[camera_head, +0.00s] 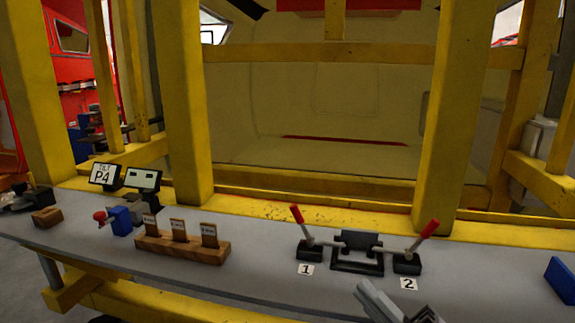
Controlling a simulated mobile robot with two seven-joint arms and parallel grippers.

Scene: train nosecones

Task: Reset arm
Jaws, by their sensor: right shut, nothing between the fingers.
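My right gripper (388,302) shows at the bottom edge, right of the middle. It is grey, shut and empty, in front of the grey shelf (240,275) and below the two levers. Only its front part is in view. Lever 1 (302,226) has a red handle and tilts to the left. Lever 2 (420,242) has a red handle and tilts to the right. A black bracket (358,250) stands between them. The gripper appears apart from both levers. My left gripper is not in view.
Yellow posts (462,110) and beams frame a large pale nosecone (315,110) behind the shelf. A wooden block with several cards (180,245), a blue box with a red knob (120,220), a P4 sign (103,174) and a blue block (562,279) stand on the shelf.

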